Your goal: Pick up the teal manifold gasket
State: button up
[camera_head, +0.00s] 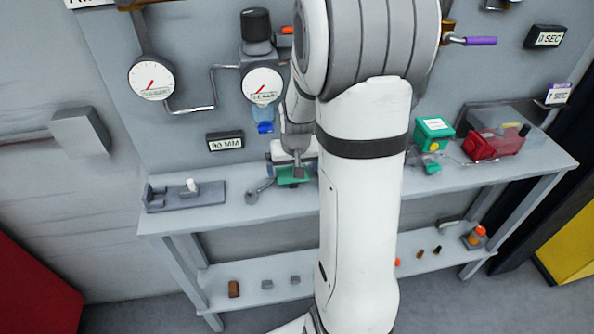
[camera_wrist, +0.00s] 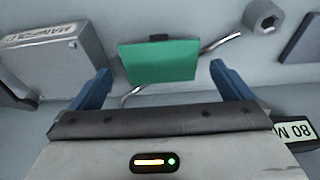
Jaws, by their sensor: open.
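The teal manifold gasket shows in the wrist view as a flat green rectangle (camera_wrist: 158,62) with a small dark piece at its far edge. In the head view a green piece (camera_head: 292,176) shows on the bench below my gripper (camera_head: 294,160), partly hidden by it. My gripper also shows in the wrist view (camera_wrist: 160,68), open and empty. Its two blue fingers appear on either side of the gasket, with a gap at each side. I cannot tell the height of the fingers over it.
A bent metal rod (camera_wrist: 222,42) lies beside the gasket, and a nut-like part (camera_wrist: 263,17) is near its end. A grey labelled box (camera_wrist: 55,58) is at left in the wrist view. A teal box (camera_head: 434,132) and red part (camera_head: 492,145) stand on the bench at right.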

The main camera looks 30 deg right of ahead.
jog(key=shift+w+f, duration=0.15)
jog(key=shift+f, duration=0.45)
jog(key=shift+c, duration=0.2)
jog(key=c, duration=0.9)
